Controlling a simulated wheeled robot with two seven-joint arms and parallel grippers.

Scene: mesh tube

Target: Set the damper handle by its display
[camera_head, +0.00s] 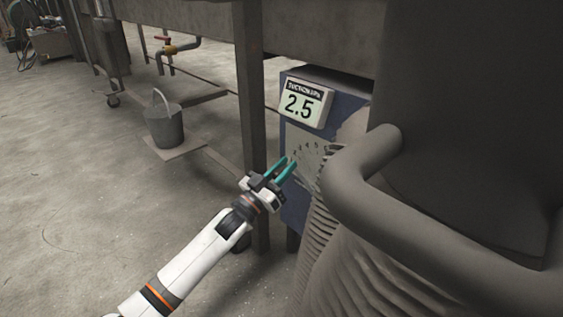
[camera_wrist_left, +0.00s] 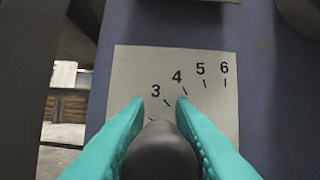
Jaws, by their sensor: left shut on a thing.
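The display (camera_head: 304,102) on the blue cabinet reads 2.5 under a dark header. Below it is a pale scale plate (camera_head: 306,147); in the left wrist view the plate (camera_wrist_left: 135,65) shows the numbers 3, 4, 5 and 6 with tick marks. My left gripper (camera_head: 285,166) is at the plate, its teal fingers (camera_wrist_left: 159,113) shut on the dark rounded damper handle (camera_wrist_left: 160,150). The handle's tip is near the lower marks, around 3; its exact setting cannot be told. In the head view the handle cannot be made out. My right gripper is not in view.
A thick grey pipe (camera_head: 347,181) and a ribbed hose (camera_head: 335,255) stand close to the right of the plate. A metal leg (camera_head: 254,125) stands just left of the cabinet (camera_head: 291,207). A bucket (camera_head: 164,122) stands farther left. The floor at lower left is open.

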